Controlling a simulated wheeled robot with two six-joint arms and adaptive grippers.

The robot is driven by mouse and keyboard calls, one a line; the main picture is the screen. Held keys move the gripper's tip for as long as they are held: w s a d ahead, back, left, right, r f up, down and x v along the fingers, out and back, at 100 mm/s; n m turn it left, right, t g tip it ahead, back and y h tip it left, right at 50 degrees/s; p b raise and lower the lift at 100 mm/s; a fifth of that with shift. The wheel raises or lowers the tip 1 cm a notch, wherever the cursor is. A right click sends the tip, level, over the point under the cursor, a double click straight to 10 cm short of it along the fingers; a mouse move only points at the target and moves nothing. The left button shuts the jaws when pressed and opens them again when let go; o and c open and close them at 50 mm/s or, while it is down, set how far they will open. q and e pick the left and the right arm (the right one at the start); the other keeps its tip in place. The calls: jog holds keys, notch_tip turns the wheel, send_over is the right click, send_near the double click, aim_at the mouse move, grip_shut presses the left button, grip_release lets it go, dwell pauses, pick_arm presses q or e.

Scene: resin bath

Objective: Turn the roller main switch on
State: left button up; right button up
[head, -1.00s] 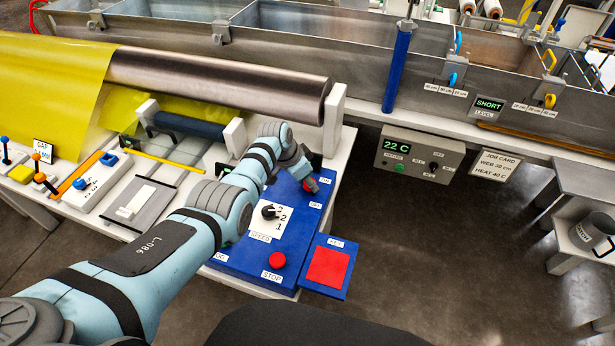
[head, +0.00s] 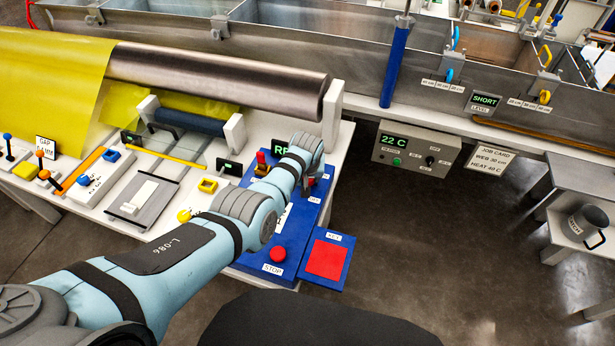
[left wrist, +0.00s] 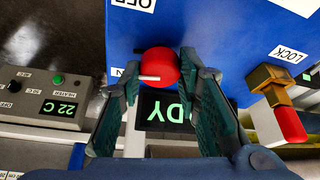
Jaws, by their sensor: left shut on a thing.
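The roller main switch is a round red knob (left wrist: 160,62) with a white pointer mark, on the blue control panel (left wrist: 210,35). In the left wrist view the pointer mark lies toward the left. An OFF label (left wrist: 133,4) is at the top; another label left of the knob is mostly hidden by a finger. My left gripper (left wrist: 160,75) is shut on the knob, one finger on each side. In the head view my left gripper (head: 312,184) is over the panel's right side and mostly covers the knob. My right gripper is not in view.
Beside the knob is a red-and-brass lock lever (head: 261,163). A display (head: 281,147), partly covered by my arm, shows green letters. A red STOP button (head: 277,255) and a red square pad (head: 327,260) are nearer. The metal roller (head: 220,80) lies behind.

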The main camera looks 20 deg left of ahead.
pick_arm(q)
jog(key=n+b, duration=0.2)
jog(key=n+y+b, duration=0.1)
jog(key=shift+w+d+f+n, duration=0.1)
jog(key=shift+f+n, duration=0.15)
jog(key=shift+n, duration=0.05)
jog(key=shift+n+g+y+b, duration=0.4)
jog(key=shift+n+b, duration=0.4)
jog(key=shift+b, duration=0.3)
jog(key=shift+r+n+b, duration=0.15)
jog(key=shift+n+b, duration=0.3)
jog(key=shift+n, duration=0.05)
jog(key=o, duration=1.1)
jog(key=shift+o, duration=0.2)
jog(key=shift+r, duration=0.1)
